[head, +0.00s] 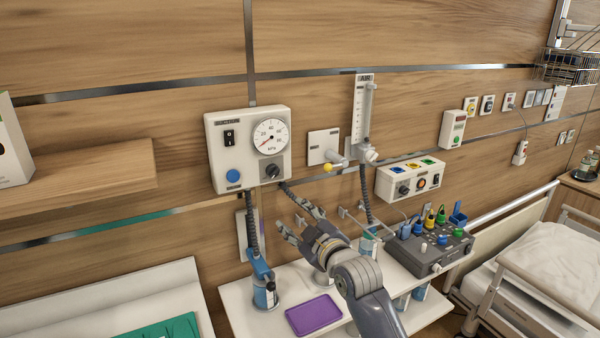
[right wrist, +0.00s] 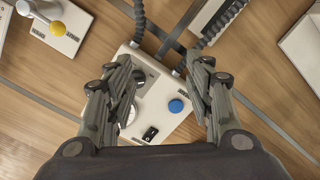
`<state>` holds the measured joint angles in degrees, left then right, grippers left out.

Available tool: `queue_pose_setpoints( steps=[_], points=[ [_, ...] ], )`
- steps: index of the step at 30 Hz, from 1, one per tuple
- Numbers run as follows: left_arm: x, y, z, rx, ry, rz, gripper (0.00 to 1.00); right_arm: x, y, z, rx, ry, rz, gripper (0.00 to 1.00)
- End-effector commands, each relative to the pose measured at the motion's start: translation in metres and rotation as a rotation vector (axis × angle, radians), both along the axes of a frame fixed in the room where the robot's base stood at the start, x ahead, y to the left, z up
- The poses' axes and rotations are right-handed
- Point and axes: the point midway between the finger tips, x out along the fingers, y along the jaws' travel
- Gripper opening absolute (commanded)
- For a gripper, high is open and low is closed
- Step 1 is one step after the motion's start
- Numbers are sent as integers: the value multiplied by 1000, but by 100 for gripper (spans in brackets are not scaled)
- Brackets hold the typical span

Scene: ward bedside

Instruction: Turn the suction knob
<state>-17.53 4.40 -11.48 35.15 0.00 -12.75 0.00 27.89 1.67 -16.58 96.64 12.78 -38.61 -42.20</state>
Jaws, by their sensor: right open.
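The suction unit (head: 248,115) is a cream box on the wooden wall. It bears a round kPa gauge (head: 271,137), a black rocker switch (head: 229,137), a blue button (head: 233,176) and the dark suction knob (head: 272,170) below the gauge. My right gripper (head: 281,213) is open and empty, below the unit and apart from it. In the right wrist view its fingers (right wrist: 163,65) stand spread in front of the unit, which looks upside down. The blue button (right wrist: 176,106) shows between them; the left finger partly covers the gauge and knob area. My left gripper is not in view.
A flowmeter (head: 362,115) and a wall valve with a yellow tip (head: 327,168) are right of the unit. A hose runs from the unit to a blue-capped jar (head: 264,285) on the white shelf. A purple tray (head: 314,314) and a grey console (head: 430,250) are nearby.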

Motion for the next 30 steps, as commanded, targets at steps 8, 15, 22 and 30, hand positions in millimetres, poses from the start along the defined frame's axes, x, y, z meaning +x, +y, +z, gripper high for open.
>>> queue_pose_setpoints(
  steps=[8, 15, 22, 30],
  points=[
    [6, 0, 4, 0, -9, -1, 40, 10, 14, 62, -35, -126, 30, 48],
    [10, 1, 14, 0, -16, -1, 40, 33, 23, 63, -34, -124, 28, 48],
    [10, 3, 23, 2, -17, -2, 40, 61, 34, 63, -33, -123, 28, 48],
    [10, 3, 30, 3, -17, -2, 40, 90, 46, 62, -34, -123, 29, 48]
  ],
)
